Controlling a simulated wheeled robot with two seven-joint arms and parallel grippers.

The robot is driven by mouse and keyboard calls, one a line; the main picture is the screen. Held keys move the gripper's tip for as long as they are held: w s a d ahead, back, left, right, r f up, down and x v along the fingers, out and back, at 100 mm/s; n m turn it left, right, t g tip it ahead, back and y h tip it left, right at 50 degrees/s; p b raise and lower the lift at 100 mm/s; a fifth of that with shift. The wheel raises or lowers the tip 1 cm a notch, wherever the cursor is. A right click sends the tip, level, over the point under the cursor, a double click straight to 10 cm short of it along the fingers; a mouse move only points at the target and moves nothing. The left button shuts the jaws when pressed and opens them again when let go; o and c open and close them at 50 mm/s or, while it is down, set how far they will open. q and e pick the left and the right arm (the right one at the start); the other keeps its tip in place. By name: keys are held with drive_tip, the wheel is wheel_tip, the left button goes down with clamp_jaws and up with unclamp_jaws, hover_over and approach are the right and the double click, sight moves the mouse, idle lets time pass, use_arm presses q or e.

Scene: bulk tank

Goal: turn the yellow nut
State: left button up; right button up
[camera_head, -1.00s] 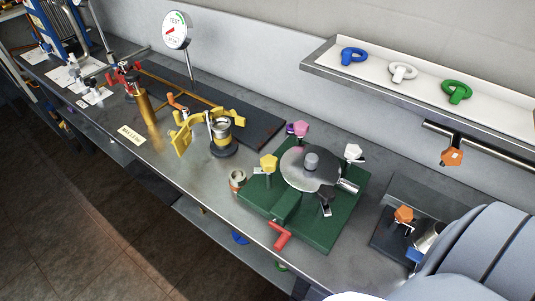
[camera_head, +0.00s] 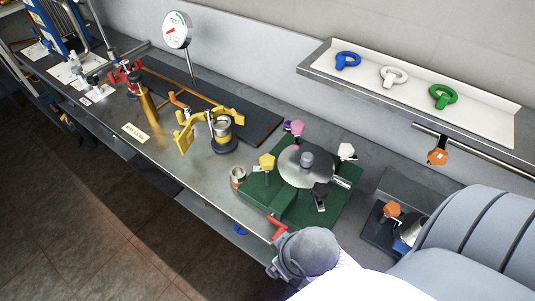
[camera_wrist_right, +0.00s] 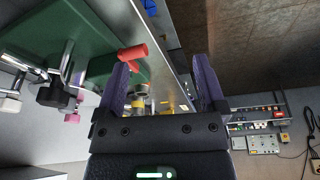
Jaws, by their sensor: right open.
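The yellow nut (camera_head: 267,161) sits upright at the left corner of the green base (camera_head: 330,218), left of the round metal lid (camera_head: 305,167). A red handle (camera_head: 278,228) sticks out from the base's front edge. My right arm's grey wrist has come in at the bottom, just below the red handle; its fingers are hidden in the head view. In the right wrist view my right gripper (camera_wrist_right: 161,78) is open and empty, with the red handle (camera_wrist_right: 132,52) beside its left finger. My left gripper is not in view.
Pink (camera_head: 296,128), white (camera_head: 346,151) and black (camera_head: 320,190) nuts surround the lid. A yellow clamp with a cylinder (camera_head: 221,128) stands further left. A shelf (camera_head: 420,88) with rings overhangs the back right.

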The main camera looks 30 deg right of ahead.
drive_tip(key=w+a+r+n+y, duration=0.1)
drive_tip(key=w+a+r+n, duration=0.15)
drive_tip(key=w+n, duration=0.35)
wheel_tip(320, 180, up, 8)
drive_tip(key=f+n+g+h, duration=0.1)
drive_tip(key=n+g, duration=0.2)
drive_tip(key=n, duration=0.8)
hover_over(268, 159)
drive_tip(key=shift+r, duration=0.25)
wheel_tip(268, 159, down, 9)
drive_tip(key=shift+r+b, duration=0.15)
drive_tip(key=shift+b, duration=0.75)
drive_tip(key=shift+f, duration=0.5)
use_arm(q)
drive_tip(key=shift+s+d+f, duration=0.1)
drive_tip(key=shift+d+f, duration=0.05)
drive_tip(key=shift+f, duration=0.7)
